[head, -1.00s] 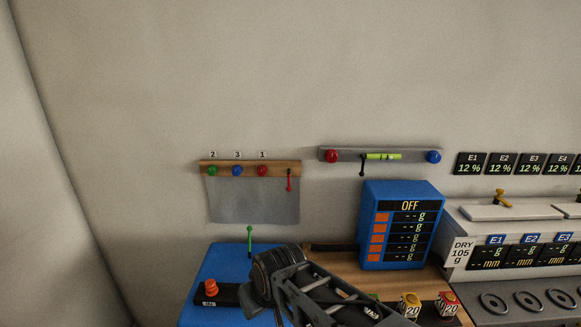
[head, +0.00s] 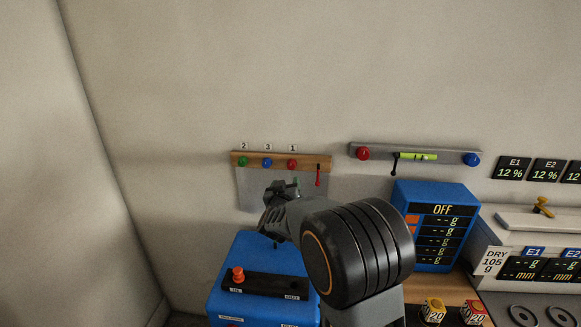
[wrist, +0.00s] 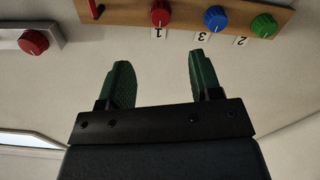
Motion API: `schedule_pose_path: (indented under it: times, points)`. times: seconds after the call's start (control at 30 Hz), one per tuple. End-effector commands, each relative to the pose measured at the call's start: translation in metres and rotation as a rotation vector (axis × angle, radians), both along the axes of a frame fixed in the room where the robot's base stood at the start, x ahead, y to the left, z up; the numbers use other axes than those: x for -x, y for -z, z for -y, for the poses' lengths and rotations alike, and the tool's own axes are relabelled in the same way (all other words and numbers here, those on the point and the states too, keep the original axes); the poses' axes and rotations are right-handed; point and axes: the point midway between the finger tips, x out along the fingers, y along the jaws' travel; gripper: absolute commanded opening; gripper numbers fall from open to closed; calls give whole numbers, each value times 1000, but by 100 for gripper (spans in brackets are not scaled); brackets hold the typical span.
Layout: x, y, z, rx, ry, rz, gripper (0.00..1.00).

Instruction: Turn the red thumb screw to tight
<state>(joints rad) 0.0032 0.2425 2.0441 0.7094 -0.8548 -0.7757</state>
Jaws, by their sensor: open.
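Two red knobs show in the head view. One red knob (head: 292,164) is on a wooden strip (head: 325,162) on the wall, under label 1, right of a blue knob (head: 267,162) and a green knob (head: 243,161). The other red knob (head: 363,153) is at the left end of a grey bar. The wrist view, upside down, shows the label 1 knob (wrist: 160,12) beyond the fingers and the bar's knob (wrist: 33,42) to the left. My gripper (wrist: 159,60) is open and empty, apart from the knobs. In the head view my gripper (head: 280,190) is below the strip.
A red lever (head: 318,175) hangs at the strip's right end. The grey bar (head: 450,155) carries a yellow-green level (head: 418,156), a black lever and a blue knob (head: 472,159). A grey sheet (head: 248,190) hangs under the strip. Blue boxes stand below.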

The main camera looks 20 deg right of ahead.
Motion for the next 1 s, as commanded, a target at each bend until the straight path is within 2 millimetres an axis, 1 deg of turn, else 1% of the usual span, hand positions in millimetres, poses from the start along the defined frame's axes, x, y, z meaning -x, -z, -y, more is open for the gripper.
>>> schedule_pose_path:
  times: [0.3,0.5,0.7,0.83,1.0]
  points:
    - [-53,-2,30,-1,1,-2,58]
    - [-81,-1,46,-1,-2,-1,58]
    - [-99,-1,56,-1,-2,-2,58]
    - [-104,-1,59,-1,-3,-2,58]
    - [-106,0,60,0,-3,-1,58]
